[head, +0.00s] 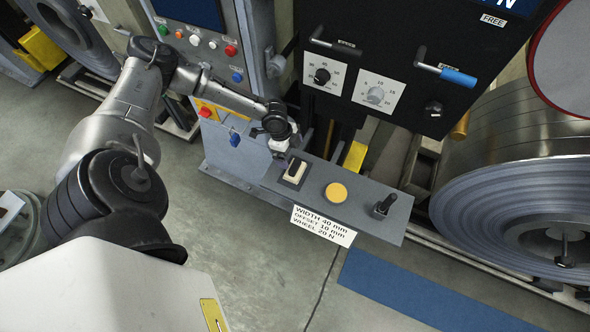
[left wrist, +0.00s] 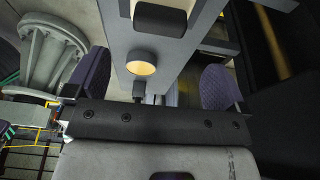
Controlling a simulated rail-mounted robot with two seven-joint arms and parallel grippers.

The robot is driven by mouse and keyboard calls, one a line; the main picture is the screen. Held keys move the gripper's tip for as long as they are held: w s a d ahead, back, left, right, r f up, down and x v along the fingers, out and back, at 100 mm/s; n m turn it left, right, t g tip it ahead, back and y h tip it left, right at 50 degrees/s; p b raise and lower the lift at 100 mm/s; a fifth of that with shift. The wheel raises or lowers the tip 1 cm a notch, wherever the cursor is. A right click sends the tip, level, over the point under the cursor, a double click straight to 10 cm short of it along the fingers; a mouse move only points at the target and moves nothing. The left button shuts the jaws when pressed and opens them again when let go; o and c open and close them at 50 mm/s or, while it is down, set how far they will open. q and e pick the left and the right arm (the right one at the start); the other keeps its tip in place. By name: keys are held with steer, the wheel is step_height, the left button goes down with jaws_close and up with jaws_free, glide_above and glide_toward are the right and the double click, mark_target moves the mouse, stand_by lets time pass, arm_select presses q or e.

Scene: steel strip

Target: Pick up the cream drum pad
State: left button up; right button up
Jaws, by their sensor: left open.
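The cream drum pad (head: 297,172) is a small cream block in a dark frame on a grey shelf (head: 370,200). My left gripper (head: 281,152) is open, just behind and left of the pad in the head view, apart from it as far as I can tell. In the left wrist view, its two purple textured finger pads stand apart (left wrist: 156,85) with no object held between them. My right gripper is not in view.
A control panel (head: 205,40) rises behind; a steel coil (head: 500,170) stands at right.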

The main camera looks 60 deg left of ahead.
mark_target(295, 164)
arm_select(q)
steer(key=shift+x, duration=1.95)
steer(key=x, duration=0.4)
steer(key=shift+s+a+f, duration=0.15)
steer(key=shift+f, duration=0.45)
steer(key=c, duration=1)
steer(key=shift+o, duration=0.2)
steer(key=shift+r, duration=0.15)
